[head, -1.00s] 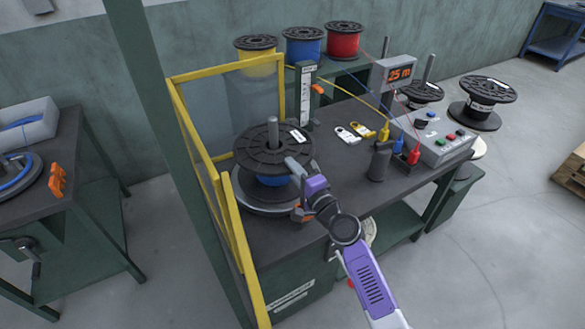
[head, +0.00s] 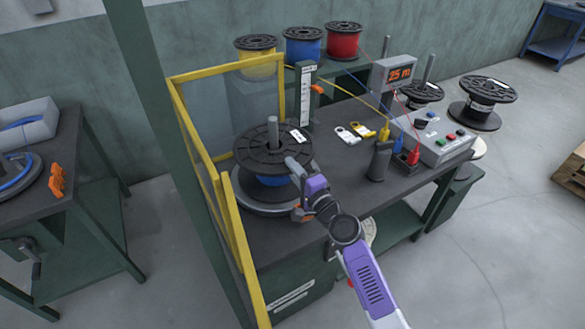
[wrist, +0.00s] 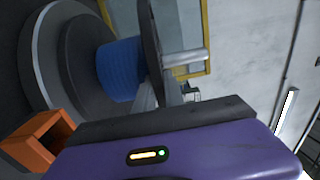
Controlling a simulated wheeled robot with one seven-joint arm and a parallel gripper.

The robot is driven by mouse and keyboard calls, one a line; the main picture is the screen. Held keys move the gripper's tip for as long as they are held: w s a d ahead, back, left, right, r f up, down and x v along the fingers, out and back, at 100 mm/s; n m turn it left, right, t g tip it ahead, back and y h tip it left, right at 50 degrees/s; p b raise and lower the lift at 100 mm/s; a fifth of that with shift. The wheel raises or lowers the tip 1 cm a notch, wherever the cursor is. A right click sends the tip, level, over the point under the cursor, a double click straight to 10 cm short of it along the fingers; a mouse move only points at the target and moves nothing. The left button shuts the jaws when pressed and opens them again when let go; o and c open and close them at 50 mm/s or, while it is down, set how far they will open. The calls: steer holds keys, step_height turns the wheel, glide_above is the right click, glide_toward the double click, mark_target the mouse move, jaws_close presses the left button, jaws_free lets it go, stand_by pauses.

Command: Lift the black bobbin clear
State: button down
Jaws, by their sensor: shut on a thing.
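The black bobbin (head: 258,150), with blue wire wound on its core, sits around an upright grey spindle (head: 272,131) above a grey round turntable (head: 245,204). The spindle's top stands above the bobbin's upper flange. My gripper (head: 292,166) is shut on the near right rim of that flange. In the wrist view, my gripper's fingers (wrist: 160,90) lie either side of the flange edge, with the blue winding (wrist: 120,68) to the left. I cannot tell whether a gap separates the bobbin's lower flange from the turntable.
A yellow-framed guard (head: 205,165) stands close on the left and back. A height scale post (head: 305,95) stands behind the bobbin. A dark grey holder (head: 379,162), padlocks and a control box (head: 440,140) are to the right.

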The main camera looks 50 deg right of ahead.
step_height(320, 180, up, 26)
steer(key=p, duration=1.5)
steer(key=shift+p, duration=0.3)
stand_by(0.5)
steer(key=shift+w+r, duration=0.1)
steer(key=shift+r, duration=0.05)
steer(key=shift+w+d+r, duration=0.1)
steer(key=shift+w+r, duration=0.15)
steer(key=shift+r, duration=0.3)
steer(key=shift+w+d+r, duration=0.1)
steer(key=shift+w+r, duration=0.15)
steer(key=shift+r, duration=0.25)
steer(key=shift+d, duration=0.15)
